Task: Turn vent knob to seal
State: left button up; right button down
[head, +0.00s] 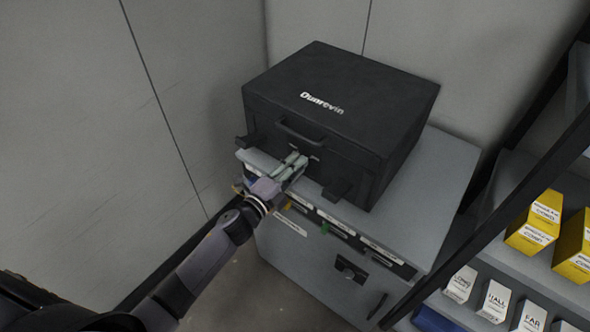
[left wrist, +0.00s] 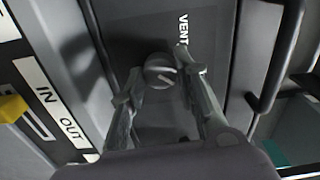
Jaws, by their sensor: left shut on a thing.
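The vent knob (left wrist: 158,71) is a small round grey knob on the dark front of the black case, below the white word VENT in the left wrist view. My left gripper (left wrist: 163,80) has its two pale fingers on either side of the knob and is shut on it. In the head view my left gripper (head: 299,160) reaches the front of the black "Dunrevin" case (head: 340,95), just below its handle, and hides the knob there. The knob's exact angle is hard to read. My right gripper is in neither view.
The black case stands closed on a grey cabinet (head: 445,175) with IN and OUT labels along its front edge. A case latch (head: 337,190) sticks out at lower right. Shelves with yellow boxes (head: 535,222) and white boxes (head: 494,300) stand at right. Grey walls are behind.

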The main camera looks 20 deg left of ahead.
pick_arm(q)
jog(key=shift+m, duration=0.6)
jog(key=o, duration=1.2)
jog(key=shift+c, duration=0.2)
jog(key=v, duration=1.2)
